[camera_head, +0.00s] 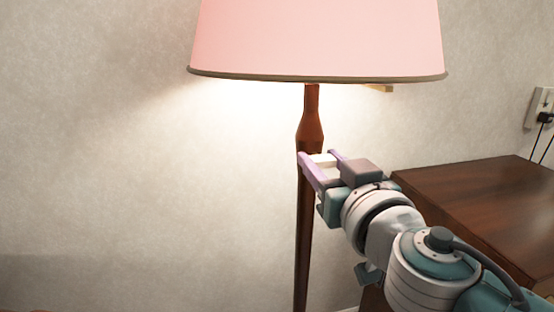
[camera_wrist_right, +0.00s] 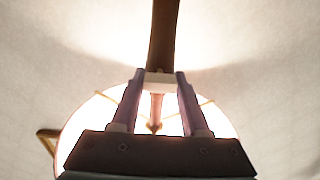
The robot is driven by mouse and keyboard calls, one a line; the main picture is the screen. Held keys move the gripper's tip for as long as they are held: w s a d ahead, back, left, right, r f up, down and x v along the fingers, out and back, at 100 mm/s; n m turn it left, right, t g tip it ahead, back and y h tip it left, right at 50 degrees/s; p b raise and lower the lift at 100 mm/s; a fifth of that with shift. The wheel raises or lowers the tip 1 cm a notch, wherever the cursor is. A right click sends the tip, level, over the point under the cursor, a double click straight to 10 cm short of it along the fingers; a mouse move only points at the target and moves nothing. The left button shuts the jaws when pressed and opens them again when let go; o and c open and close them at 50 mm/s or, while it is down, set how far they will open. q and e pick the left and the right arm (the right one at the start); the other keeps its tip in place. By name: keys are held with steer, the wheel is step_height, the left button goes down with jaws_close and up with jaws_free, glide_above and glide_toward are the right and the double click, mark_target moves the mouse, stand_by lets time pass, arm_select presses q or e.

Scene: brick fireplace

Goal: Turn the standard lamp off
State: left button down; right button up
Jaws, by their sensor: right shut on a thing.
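The standard lamp has a pink shade (camera_head: 318,40) and a dark wooden stem (camera_head: 311,115). It is lit, with a bright glow on the wall under the shade. My right gripper (camera_head: 318,156) is at the stem, below the shade. A small white block (camera_head: 323,159), which looks like the lamp's switch, sits between its fingertips. In the right wrist view the fingers (camera_wrist_right: 158,84) close on the block (camera_wrist_right: 158,80) from both sides, in line with the stem (camera_wrist_right: 163,35). The fingers hide part of the block. My left gripper is out of view.
A dark wooden cabinet (camera_head: 480,195) stands at the right, beside and under my right arm. A wall socket (camera_head: 541,108) with a black plug and cables is at the far right. The plain wall is behind the lamp, and the space left of the stem is clear.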

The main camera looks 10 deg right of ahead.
jaws_close()
steer(key=n+b, duration=0.1)
steer(key=n, duration=0.6)
steer(key=shift+n+b, duration=0.3)
steer(key=shift+b, duration=0.1)
steer(key=n, duration=0.5)
steer(key=shift+a, duration=0.1)
steer(key=shift+n, duration=2.7)
